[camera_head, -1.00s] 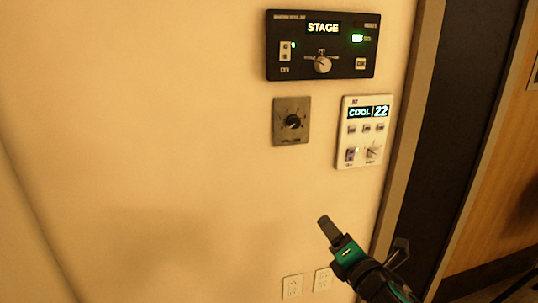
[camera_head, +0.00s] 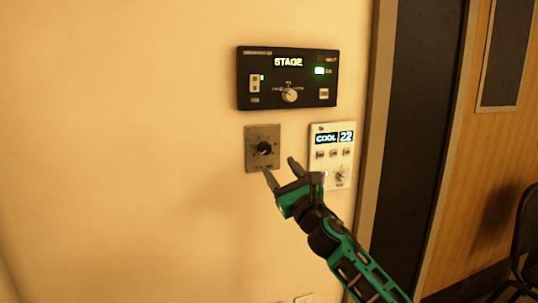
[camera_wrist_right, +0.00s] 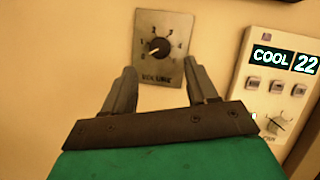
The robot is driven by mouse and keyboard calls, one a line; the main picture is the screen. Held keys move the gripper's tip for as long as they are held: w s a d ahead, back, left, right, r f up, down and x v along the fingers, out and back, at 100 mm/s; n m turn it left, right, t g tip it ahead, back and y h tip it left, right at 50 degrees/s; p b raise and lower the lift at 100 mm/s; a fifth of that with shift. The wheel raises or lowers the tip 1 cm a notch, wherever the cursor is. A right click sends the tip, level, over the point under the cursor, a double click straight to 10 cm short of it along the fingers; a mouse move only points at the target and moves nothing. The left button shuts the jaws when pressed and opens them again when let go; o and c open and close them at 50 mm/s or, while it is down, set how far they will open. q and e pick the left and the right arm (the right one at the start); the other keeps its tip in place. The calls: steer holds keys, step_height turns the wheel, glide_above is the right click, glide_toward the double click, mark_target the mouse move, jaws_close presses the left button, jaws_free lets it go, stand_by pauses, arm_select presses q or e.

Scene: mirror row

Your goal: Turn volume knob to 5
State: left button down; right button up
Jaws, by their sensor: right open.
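The volume knob (camera_head: 264,148) is a small black dial on a grey square wall plate (camera_head: 250,134). In the right wrist view the knob (camera_wrist_right: 158,46) sits on its plate (camera_wrist_right: 150,72), marked with a number scale and the word VOLUME. Its pointer seems to aim to the lower left, near the low numbers. My right gripper (camera_head: 281,170) is open and empty, just below the plate in the head view. In the right wrist view its two fingers (camera_wrist_right: 165,82) stand apart below the knob, not around it. My left gripper is out of view.
A black STAGE panel (camera_head: 300,78) with a selector knob is above the plate. A white COOL 22 thermostat (camera_head: 343,160) is close on the right, partly behind my right gripper. A door frame (camera_head: 375,120) stands further right. The wall to the left is clear.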

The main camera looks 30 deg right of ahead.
mark_target(267, 151)
steer(key=x, duration=0.5)
steer(key=shift+w, duration=0.15)
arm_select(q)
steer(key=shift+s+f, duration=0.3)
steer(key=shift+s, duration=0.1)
arm_select(e)
steer(key=shift+x, duration=0.8)
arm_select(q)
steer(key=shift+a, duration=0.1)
arm_select(e)
steer(key=shift+c, duration=0.4)
steer(key=c, duration=1)
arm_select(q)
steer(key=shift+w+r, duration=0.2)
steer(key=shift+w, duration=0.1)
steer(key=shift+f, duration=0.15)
arm_select(e)
steer(key=shift+a+f+m, duration=0.1)
steer(key=shift+m, duration=0.2)
